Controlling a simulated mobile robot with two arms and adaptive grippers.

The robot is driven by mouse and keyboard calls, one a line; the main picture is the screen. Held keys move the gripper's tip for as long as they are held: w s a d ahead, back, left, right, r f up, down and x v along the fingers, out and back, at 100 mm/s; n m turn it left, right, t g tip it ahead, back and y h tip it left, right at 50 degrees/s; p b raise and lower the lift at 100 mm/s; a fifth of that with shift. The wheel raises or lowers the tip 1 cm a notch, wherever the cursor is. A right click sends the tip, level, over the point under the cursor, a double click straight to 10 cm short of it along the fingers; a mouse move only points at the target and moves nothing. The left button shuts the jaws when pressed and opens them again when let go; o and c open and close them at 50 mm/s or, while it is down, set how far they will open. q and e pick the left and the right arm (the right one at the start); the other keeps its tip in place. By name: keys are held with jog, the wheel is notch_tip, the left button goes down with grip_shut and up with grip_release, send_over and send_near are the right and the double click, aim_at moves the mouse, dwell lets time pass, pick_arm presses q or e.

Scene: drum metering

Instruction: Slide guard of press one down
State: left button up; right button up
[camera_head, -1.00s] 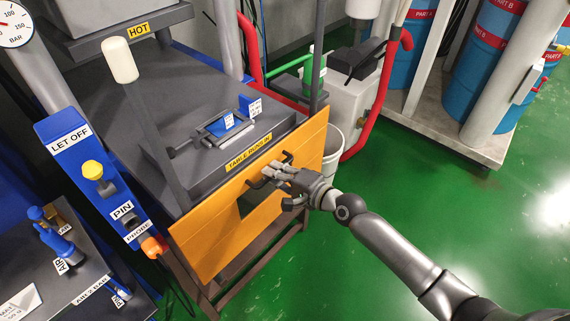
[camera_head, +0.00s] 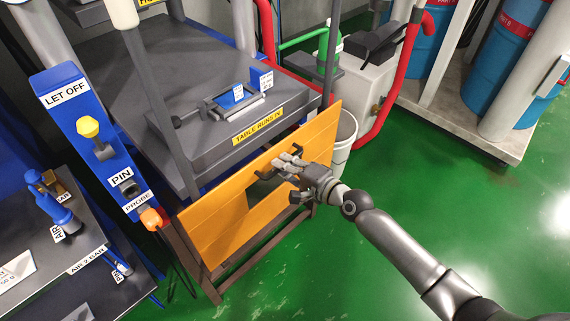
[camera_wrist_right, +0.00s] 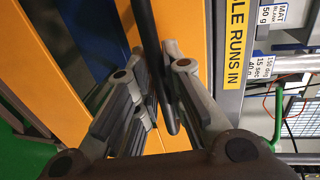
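The guard of press one is an orange panel (camera_head: 225,220) on slanted posts at the front of the press, below the yellow "TABLE RUNS IN" label (camera_head: 258,126). My right gripper (camera_head: 280,166) is at the guard's dark handle (camera_head: 264,175). In the right wrist view the dark handle bar (camera_wrist_right: 148,45) runs between the fingers (camera_wrist_right: 155,85), which are closed in on both sides of it. The orange panel (camera_wrist_right: 30,50) shows behind. My left gripper is not in view.
A blue "LET OFF" panel (camera_head: 85,125) with a yellow knob and an orange probe (camera_head: 152,218) stands left of the guard. A white bucket (camera_head: 343,140) and a red pipe (camera_head: 376,125) are at its right. Green floor (camera_head: 400,215) is open in front.

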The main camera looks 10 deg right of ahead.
jog(key=o, duration=0.4)
jog(key=shift+s+f, duration=0.15)
jog(key=shift+f, duration=0.3)
jog(key=shift+r, duration=0.1)
jog(key=shift+r, duration=0.1)
jog(key=shift+d, duration=0.1)
jog(key=v, duration=1.1)
jog(key=shift+s+d+r, duration=0.15)
jog(key=shift+s+d, duration=0.05)
jog(key=shift+s, duration=0.1)
